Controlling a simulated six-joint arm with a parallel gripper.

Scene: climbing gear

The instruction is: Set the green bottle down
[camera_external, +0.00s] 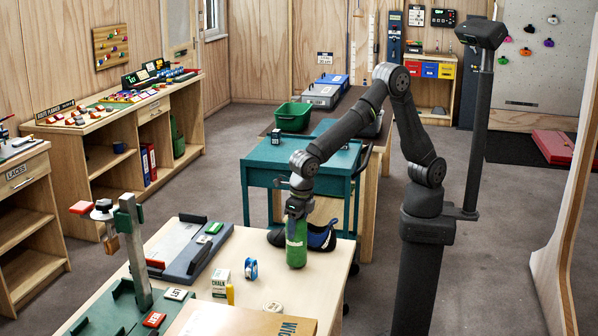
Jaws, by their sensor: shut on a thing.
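The green bottle (296,246) is upright at the right part of the light wooden table (335,262). My gripper (298,207) points down over the bottle's top and is shut on it. The bottle's upper end is hidden by the gripper. Its base appears at or just above the table top; I cannot tell whether it touches.
A dark blue climbing shoe (320,236) lies right behind the bottle. A blue pulley-like item (251,269), a chalk box (221,283) and a cardboard box (240,320) are left and in front. Some bare table lies right of the bottle.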

